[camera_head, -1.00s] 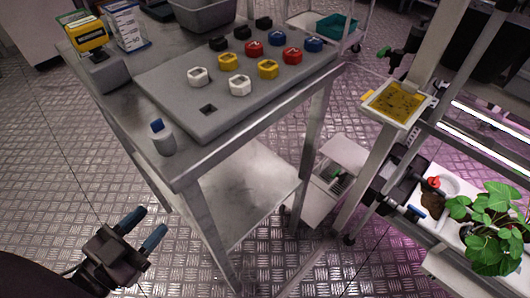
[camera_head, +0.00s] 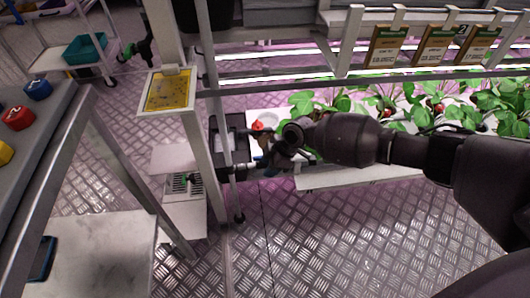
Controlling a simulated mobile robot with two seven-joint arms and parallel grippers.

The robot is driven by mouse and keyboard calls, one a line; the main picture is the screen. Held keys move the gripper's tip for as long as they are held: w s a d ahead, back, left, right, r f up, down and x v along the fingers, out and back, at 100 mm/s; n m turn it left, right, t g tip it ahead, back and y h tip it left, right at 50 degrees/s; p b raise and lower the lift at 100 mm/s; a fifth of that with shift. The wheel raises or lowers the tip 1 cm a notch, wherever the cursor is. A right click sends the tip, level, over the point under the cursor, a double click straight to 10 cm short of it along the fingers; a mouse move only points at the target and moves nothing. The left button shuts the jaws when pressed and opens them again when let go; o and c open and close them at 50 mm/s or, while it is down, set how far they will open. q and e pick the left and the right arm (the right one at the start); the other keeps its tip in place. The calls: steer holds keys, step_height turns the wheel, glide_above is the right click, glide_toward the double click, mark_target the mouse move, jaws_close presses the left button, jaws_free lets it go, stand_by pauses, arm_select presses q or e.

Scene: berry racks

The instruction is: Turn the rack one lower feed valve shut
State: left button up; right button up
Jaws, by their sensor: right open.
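The rack's end post stands left of centre, with dark fittings (camera_head: 228,148) low beside it. A small red part (camera_head: 258,125) shows by a white cup there, and a small blue part lies just below it. I cannot tell for certain which part is the lower feed valve, or how its handle is turned. My right arm comes in from the right, and its open gripper (camera_head: 275,158) is close to these fittings. The wrist hides part of them, and whether the fingers touch anything is unclear. My left gripper is out of view.
A yellow card in a white frame (camera_head: 168,112) hangs on the post. A green-handled fitting (camera_head: 130,50) is up to its left. Strawberry plants (camera_head: 460,105) and hanging tags (camera_head: 432,46) line the rack. A metal table (camera_head: 95,260) stands at left.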

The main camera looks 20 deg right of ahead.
steer(key=w+d+r+g, duration=0.1)
steer(key=w+d+r, duration=0.3)
steer(key=w, duration=0.1)
steer(key=shift+h, duration=0.4)
steer(key=b+x, duration=0.2)
steer(key=x, duration=0.4)
steer(key=shift+w+a+b, duration=0.1)
steer(key=shift+a+b, duration=0.05)
steer(key=shift+b, duration=0.2)
steer(key=shift+w+a+f, duration=0.2)
steer(key=shift+a+f, duration=0.05)
steer(key=shift+f, duration=0.15)
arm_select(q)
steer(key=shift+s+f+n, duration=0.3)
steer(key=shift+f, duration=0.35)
arm_select(e)
steer(key=shift+c, duration=0.4)
jaws_close()
